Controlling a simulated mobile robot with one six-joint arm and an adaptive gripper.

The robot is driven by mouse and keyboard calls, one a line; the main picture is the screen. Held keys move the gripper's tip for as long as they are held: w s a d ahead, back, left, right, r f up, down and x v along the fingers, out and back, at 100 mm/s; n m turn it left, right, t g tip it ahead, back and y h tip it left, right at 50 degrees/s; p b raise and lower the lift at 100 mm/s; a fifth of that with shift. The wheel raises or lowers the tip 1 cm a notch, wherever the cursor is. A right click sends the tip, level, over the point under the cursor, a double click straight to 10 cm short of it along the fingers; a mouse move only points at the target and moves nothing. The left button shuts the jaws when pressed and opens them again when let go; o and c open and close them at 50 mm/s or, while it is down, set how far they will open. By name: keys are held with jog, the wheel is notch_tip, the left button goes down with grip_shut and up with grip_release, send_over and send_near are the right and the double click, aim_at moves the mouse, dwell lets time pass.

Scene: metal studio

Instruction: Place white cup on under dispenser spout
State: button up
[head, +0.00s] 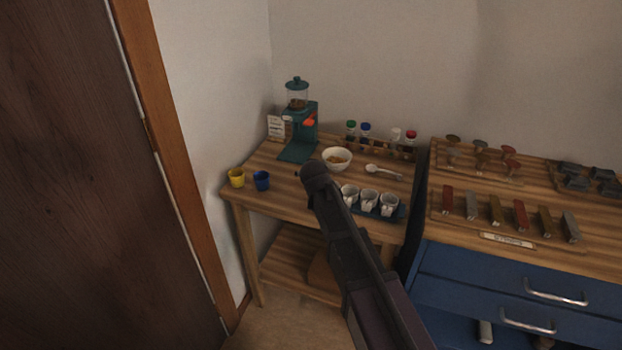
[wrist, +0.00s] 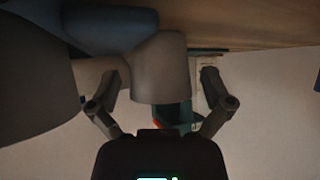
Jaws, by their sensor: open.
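Three white cups (head: 369,198) show on the dark blue tray (head: 403,212) at the table's front right in the head view. My arm passes in front of the tray's left part, and my gripper cannot be made out there. In the wrist view my gripper (wrist: 160,80) is open. A pale cup (wrist: 160,58) shows in line with the gap between its fingers; contact cannot be told. The teal dispenser (head: 300,128) with an orange-red part stands at the back left of the table. No cup shows on its base. Part of it shows in the wrist view behind the pale cup.
A white bowl (head: 337,159), a spoon (head: 383,171) and a rack of capped jars (head: 375,141) are behind the tray. A blue drawer cabinet (head: 500,285) adjoins on the right.

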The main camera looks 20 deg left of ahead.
dwell(0.3)
jog(key=c, duration=0.8)
jog(key=shift+c, duration=0.2)
jog(key=shift+r, duration=0.15)
notch_tip(320, 180, up, 3)
jog(key=p, duration=0.3)
jog(key=shift+r+p, duration=0.2)
jog(key=shift+p, duration=0.15)
jog(key=s+d, duration=0.2)
jog(key=s, duration=0.2)
jog(key=s+d+r+p, duration=0.1)
jog(key=s+d, duration=0.1)
jog(key=s, duration=0.3)
jog(key=s+d, duration=0.3)
jog(key=s, duration=0.2)
jog(key=shift+s+d+r, duration=0.1)
jog(key=shift+s+r, duration=0.05)
jog(key=shift+s, duration=0.05)
